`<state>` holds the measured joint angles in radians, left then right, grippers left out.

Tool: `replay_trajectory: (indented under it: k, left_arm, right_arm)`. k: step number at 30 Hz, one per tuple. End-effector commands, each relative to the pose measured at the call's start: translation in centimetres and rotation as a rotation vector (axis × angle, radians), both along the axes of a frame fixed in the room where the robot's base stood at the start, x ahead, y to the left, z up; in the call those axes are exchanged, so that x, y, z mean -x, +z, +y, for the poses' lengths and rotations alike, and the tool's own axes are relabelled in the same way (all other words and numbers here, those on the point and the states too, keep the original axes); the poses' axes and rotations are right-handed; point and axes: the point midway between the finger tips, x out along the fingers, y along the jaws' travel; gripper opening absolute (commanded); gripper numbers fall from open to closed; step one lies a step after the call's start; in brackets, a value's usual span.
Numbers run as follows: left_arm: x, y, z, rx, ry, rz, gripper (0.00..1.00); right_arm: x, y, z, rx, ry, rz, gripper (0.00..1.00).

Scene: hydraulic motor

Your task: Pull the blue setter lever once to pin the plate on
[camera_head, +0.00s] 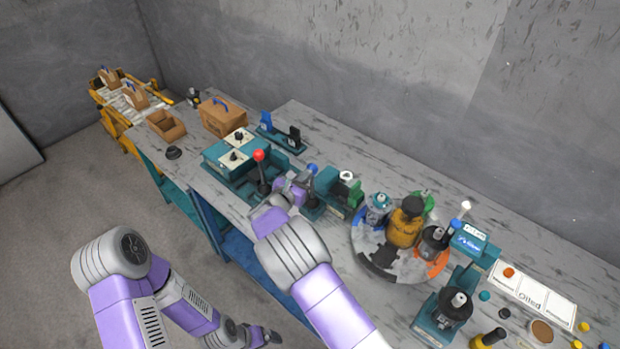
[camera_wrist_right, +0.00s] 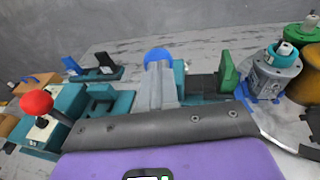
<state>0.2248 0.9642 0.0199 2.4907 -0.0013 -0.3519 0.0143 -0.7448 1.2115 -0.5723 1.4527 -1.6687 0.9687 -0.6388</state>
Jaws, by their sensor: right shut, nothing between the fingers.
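The blue setter lever (camera_head: 313,168) has a round blue knob and stands on a teal fixture near the middle of the bench. In the right wrist view its blue knob (camera_wrist_right: 158,54) shows just beyond my fingertips. My right gripper (camera_head: 303,184) is shut and empty, close beside the lever just below the knob. Its grey fingers (camera_wrist_right: 158,82) hide the lever's shaft in the wrist view; I cannot tell whether they touch it. My left gripper (camera_head: 258,336) hangs low at the bottom of the head view, away from the bench; its jaw state is unclear.
A red-knobbed lever (camera_head: 259,156) stands left of my right gripper. A green clamp fixture (camera_head: 347,184) stands right of the blue lever. Further right is a round carousel (camera_head: 377,256) with several motor parts. Cardboard boxes (camera_head: 222,116) stand at the back left.

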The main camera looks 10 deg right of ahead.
Motion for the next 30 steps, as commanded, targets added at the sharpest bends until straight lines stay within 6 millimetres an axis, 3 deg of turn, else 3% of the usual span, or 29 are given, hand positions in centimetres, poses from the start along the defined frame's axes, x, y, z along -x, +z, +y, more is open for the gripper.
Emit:
replay_trajectory:
  k: [20, 26, 30]
  left_arm:
    - [0.0, 0.5, 0.0, 0.000, 0.000, 0.000, 0.95]
    - [0.0, 0.9, 0.0, 0.000, 0.000, 0.000, 0.95]
    - [0.0, 1.3, 0.0, 0.000, 0.000, 0.001, 0.95]
  right_arm:
    - [-0.5, 0.2, -0.5, -0.026, -0.002, 0.023, 0.00]
    - [0.6, 0.7, 0.8, -0.026, 0.001, 0.023, 0.00]
    - [2.4, 1.3, 2.8, -0.028, 0.005, 0.024, 0.00]
